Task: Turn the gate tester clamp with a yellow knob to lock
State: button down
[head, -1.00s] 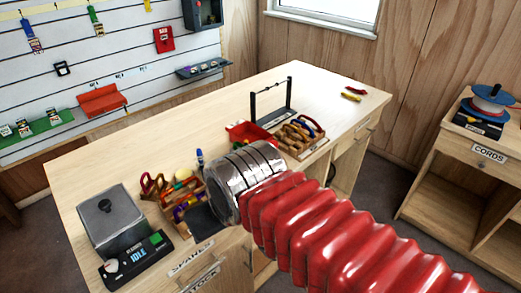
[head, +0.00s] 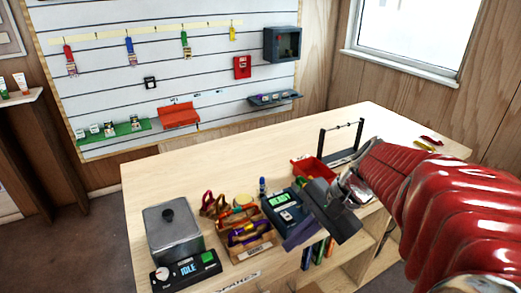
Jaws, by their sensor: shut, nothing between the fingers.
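A dark blue device (head: 285,208) with a green READY display stands on the bench, right of the wooden crate; it may be the gate tester. I cannot make out its clamp or a yellow knob on it. A small rounded yellow thing (head: 243,200) shows at the back of the crate; I cannot tell what it is. My gripper (head: 302,236) is at the device's right front, shut and empty, its fingers pointing down and left. It covers part of the device's right side. I cannot tell whether it touches the device.
A wooden crate (head: 249,251) of mixed gear and a grey lidded box (head: 150,215) with an IDLE panel (head: 187,269) stand to the left. A red tray (head: 308,173) and a black rack (head: 323,142) are behind my arm. The back of the bench (head: 200,178) is clear.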

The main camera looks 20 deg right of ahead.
jog(key=d+r+m+t+y, duration=0.1)
jog(key=d+m+t, duration=0.4)
jog(key=d, duration=0.7)
jog(key=w+d+r+m+t+y, duration=0.1)
jog(key=d+m+t, duration=0.4)
jog(key=d+m, duration=0.5)
jog(key=d+y, duration=0.1)
jog(key=d, duration=0.1)
jog(key=shift+w+d+y, duration=0.3)
jog(key=shift+y, duration=0.1)
jog(key=shift+w+a, duration=0.1)
jog(key=x, duration=1.3)
jog(key=shift+w+a+f, duration=0.1)
jog(key=shift+w+a, duration=0.1)
jog(key=shift+w, duration=0.1)
